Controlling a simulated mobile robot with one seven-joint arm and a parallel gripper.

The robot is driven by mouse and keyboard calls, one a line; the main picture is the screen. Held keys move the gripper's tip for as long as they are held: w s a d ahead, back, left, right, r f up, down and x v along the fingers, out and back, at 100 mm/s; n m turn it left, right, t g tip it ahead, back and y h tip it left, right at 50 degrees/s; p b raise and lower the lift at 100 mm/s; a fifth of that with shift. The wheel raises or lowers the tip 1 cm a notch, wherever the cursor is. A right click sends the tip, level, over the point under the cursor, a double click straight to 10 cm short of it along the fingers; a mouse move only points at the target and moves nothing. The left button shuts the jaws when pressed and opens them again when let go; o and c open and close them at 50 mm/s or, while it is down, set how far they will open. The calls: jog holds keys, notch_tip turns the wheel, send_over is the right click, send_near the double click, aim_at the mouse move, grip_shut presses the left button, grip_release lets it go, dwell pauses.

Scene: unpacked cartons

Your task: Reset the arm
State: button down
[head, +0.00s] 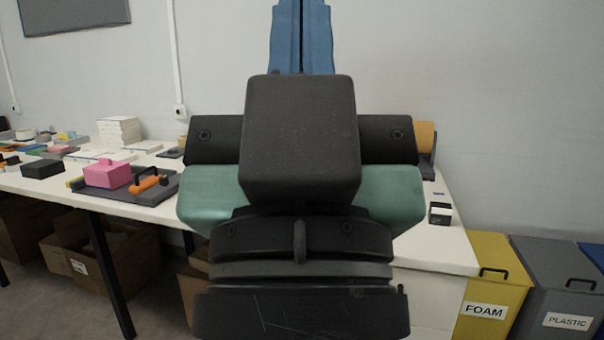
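My gripper (301,30) fills the middle of the head view, seen from behind and pointing up. Its two blue fingers rise above a dark box-shaped part and lie side by side with only a thin dark line between them. It looks shut, with nothing visible held. My teal and black hand and wrist hide the middle of the scene.
A white table (147,212) runs behind my arm, bearing a dark tray (95,192) with a pink block (107,174) and an orange-handled item (150,183). Open cartons (130,262) stand underneath. A yellow FOAM bin (487,262) and grey PLASTIC bin (560,270) stand right.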

notch_tip(320, 180, up, 32)
jog(key=p, duration=2.9)
jog(key=shift+p, duration=0.4)
jog(key=shift+f, duration=0.1)
